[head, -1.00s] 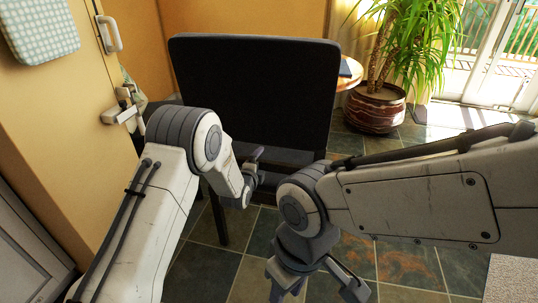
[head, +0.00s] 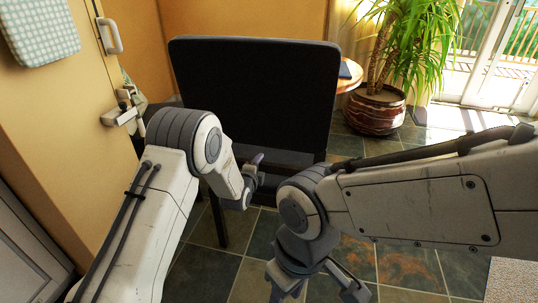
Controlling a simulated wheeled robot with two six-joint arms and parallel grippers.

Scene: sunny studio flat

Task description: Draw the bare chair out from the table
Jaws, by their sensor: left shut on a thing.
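The black chair (head: 250,95) stands in front of me with its broad, bare back towards me. One dark leg (head: 219,218) shows below it; its seat is mostly hidden. The wooden table (head: 348,85) shows only as a rounded edge behind the chair's right side. My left gripper (head: 256,175) is at the lower part of the chair, below the backrest, and is shut on it; the exact contact is hard to see. My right gripper (head: 318,290) hangs low over the floor at the bottom of the picture, fingers apart and empty.
A potted plant (head: 376,110) stands to the right behind the chair, near the glass door (head: 495,55). A tan panel with a white handle (head: 110,34) is close on the left. Tiled floor is clear in front of the chair. A pale rug (head: 512,280) lies at lower right.

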